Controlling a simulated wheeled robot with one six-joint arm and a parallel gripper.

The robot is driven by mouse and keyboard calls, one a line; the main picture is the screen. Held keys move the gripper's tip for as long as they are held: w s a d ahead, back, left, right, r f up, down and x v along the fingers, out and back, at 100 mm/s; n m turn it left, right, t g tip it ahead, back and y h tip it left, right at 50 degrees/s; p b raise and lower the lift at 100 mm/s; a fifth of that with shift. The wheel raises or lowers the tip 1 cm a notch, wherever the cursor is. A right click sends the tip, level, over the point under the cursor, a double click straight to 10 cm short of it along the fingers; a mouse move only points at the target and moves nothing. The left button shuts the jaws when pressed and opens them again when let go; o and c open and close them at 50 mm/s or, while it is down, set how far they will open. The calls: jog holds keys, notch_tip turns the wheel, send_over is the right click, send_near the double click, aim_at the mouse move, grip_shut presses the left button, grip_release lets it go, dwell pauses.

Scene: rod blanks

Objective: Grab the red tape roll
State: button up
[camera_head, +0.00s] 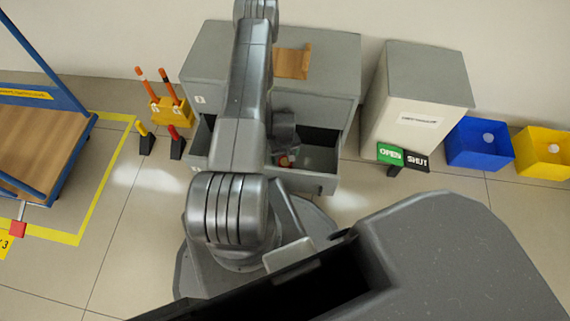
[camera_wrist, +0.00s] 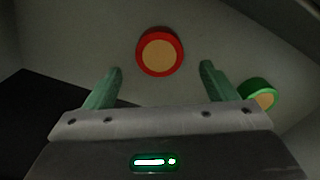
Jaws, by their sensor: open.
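The red tape roll (camera_wrist: 160,52) has a tan centre and lies flat on the grey floor of an open drawer. In the wrist view it sits ahead of my gripper (camera_wrist: 160,80), between the lines of the two green fingers and a little beyond their tips. The fingers are apart with nothing between them. In the head view my arm reaches down into the drawer (camera_head: 310,182) and hides most of its inside. A small reddish-orange patch shows there beside the arm, too small to make out.
A green tape roll (camera_wrist: 260,94) lies just right of my right finger. The drawer walls are close around. The grey cabinet (camera_head: 335,75) bears a brown sheet (camera_head: 293,62). A pale cabinet (camera_head: 415,100), OPEN and SHUT signs (camera_head: 403,157), and blue (camera_head: 480,145) and yellow (camera_head: 543,155) bins stand right.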

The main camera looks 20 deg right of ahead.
aim_at(285, 161)
notch_tip(285, 161, down, 4)
jog(key=shift+s+r+b, duration=0.1)
jog(key=shift+b, duration=0.4)
jog(key=c, duration=1.1)
jog(key=shift+r, duration=0.1)
